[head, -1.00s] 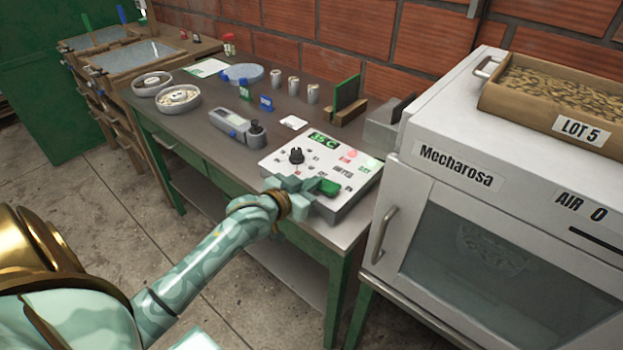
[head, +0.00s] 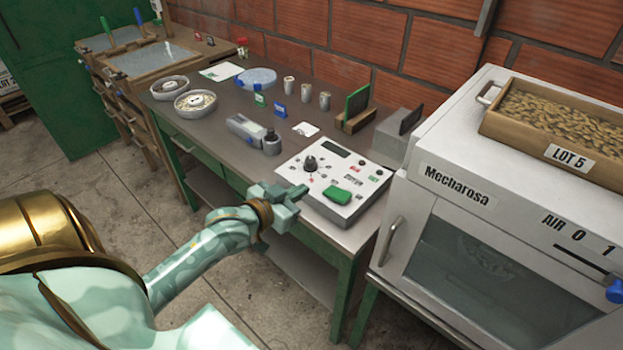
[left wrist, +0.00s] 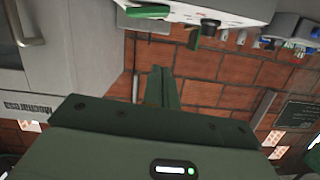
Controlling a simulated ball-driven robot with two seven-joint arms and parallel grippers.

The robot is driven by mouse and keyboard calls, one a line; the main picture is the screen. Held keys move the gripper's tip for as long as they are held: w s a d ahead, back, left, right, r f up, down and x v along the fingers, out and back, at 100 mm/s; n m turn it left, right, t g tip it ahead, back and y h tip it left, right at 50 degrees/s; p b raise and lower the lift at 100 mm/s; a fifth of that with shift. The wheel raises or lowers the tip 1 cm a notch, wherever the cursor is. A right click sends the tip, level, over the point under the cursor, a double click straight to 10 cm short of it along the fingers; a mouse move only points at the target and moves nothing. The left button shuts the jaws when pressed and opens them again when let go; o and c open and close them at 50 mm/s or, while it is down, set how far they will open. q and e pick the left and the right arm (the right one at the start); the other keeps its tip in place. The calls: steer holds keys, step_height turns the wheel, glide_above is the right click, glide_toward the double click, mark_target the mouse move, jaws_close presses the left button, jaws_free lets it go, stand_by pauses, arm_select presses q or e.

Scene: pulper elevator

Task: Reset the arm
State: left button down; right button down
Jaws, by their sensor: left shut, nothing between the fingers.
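My left gripper (head: 297,192) is shut and empty in the head view, just off the front left edge of the white control box (head: 318,205). The box has a black knob (head: 310,163), a dark display (head: 337,146) and a large green switch (head: 339,196). The left wrist view is upside down, with my shut fingers (left wrist: 163,85) in the middle and the control box (left wrist: 235,10) at the top, apart from them. My right gripper is in neither view.
The box stands on a dark-topped table (head: 215,115) with dishes (head: 196,103), a grey handheld device (head: 245,129) and several small cups. A white Mecharosa cabinet (head: 440,195) bearing a tray of beans (head: 510,128) stands at the right. The floor left of the table is clear.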

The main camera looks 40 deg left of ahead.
arm_select(q)
steer(key=shift+s+a+r, duration=0.1)
steer(key=shift+s+r, duration=0.1)
steer(key=shift+s, duration=0.5)
steer(key=s+a+f+g+y, duration=0.15)
steer(key=s+f, duration=0.25)
steer(key=f, duration=0.5)
steer(key=s+a+f+g, duration=0.1)
steer(key=s+f+g, duration=0.25)
steer(key=f, duration=0.55)
steer(key=s+a+f+g+y, duration=0.1)
steer(key=s+f, duration=0.3)
steer(key=f, duration=0.6)
steer(key=s+d+f+m+g, duration=0.1)
steer(key=s+d+f+g, duration=0.15)
steer(key=s+f, duration=0.55)
steer(key=s+d+f+g, duration=0.25)
steer(key=s+f, duration=0.25)
steer(key=s, duration=0.5)
steer(key=s+d+f+m+g+h, duration=0.1)
steer(key=s+d+f+g, duration=0.2)
steer(key=s+d, duration=0.5)
steer(key=s+f, duration=0.1)
steer(key=s, duration=0.3)
steer(key=shift+f+g+h, duration=0.2)
steer(key=shift+g+h, duration=0.1)
steer(key=shift+h, duration=0.05)
